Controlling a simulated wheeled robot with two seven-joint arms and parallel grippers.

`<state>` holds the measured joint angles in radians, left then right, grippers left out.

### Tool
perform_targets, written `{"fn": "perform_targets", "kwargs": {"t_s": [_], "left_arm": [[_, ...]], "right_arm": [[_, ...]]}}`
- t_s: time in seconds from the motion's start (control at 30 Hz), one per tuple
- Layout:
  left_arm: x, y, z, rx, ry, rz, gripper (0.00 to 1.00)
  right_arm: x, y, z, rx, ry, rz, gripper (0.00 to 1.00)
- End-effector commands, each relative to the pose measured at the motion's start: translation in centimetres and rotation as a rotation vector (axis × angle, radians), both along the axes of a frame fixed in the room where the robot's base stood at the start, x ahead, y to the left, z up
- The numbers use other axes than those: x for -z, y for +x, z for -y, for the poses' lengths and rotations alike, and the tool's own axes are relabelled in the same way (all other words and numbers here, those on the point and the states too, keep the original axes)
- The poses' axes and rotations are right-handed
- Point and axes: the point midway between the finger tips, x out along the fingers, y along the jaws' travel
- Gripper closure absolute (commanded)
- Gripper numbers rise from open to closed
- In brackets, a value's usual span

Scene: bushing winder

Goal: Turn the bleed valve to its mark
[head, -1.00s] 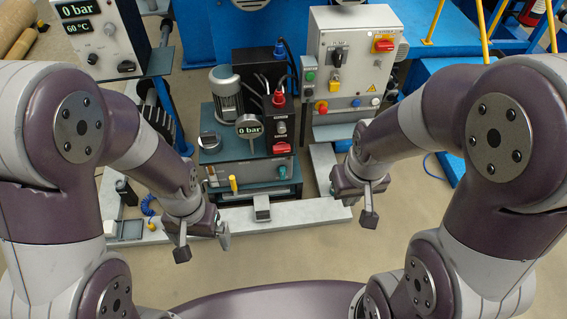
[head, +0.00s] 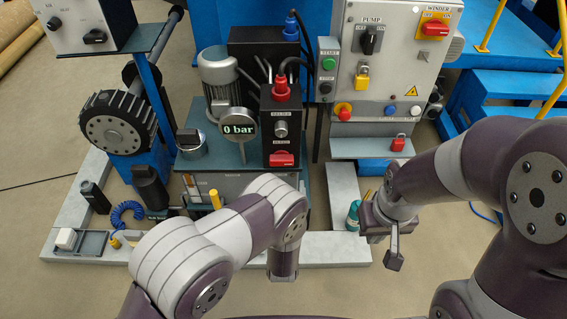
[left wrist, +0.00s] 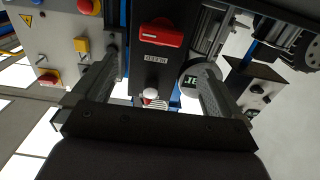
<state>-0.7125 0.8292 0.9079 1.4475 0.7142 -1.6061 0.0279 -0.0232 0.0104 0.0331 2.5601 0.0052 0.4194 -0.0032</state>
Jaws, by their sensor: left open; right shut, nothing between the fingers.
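The bleed valve has a red handle (head: 282,159) low on the front of a black box (head: 268,100), behind my left arm in the head view. In the left wrist view the red handle (left wrist: 162,33) lies across the upper middle, with a small label beside it that seems to read BLEED, upside down. My left gripper (left wrist: 160,60) is open, its two fingers spread to either side of the view. The handle appears beyond them, with nothing held. In the head view its jaws are hidden. My right gripper (head: 385,235) is shut and empty, right of the bench. I cannot make out the mark.
A gauge (head: 238,128) reading 0 bar and a grey motor (head: 217,80) stand left of the black box. A grey pump panel (head: 385,70) with switches is to the right. A teal bottle (head: 353,216) stands near my right gripper.

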Motion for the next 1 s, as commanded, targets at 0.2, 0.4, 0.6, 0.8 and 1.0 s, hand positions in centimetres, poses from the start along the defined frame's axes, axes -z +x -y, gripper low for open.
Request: {"fn": "perform_targets", "kwargs": {"t_s": [0.2,0.4,0.6,0.8,1.0], "left_arm": [[0.7,5.7,-0.1,-0.003,-0.002,0.001,0.0],[0.4,9.0,0.0,-0.001,0.0,0.0,0.0],[0.1,9.8,0.0,0.001,0.001,-0.002,0.0],[0.1,9.7,0.0,0.001,0.001,-0.002,0.2],[0.1,9.7,0.0,0.001,0.0,-0.002,0.56]], "right_arm": [[3.1,0.0,0.0,0.0,0.0,-0.001,1.0],[4.2,0.0,0.0,0.0,0.0,-0.001,1.0],[4.3,0.0,0.0,0.0,0.0,0.0,1.0],[4.2,0.0,0.0,0.0,0.0,0.0,1.0],[4.2,0.0,0.0,0.0,0.0,0.0,1.0]]}}
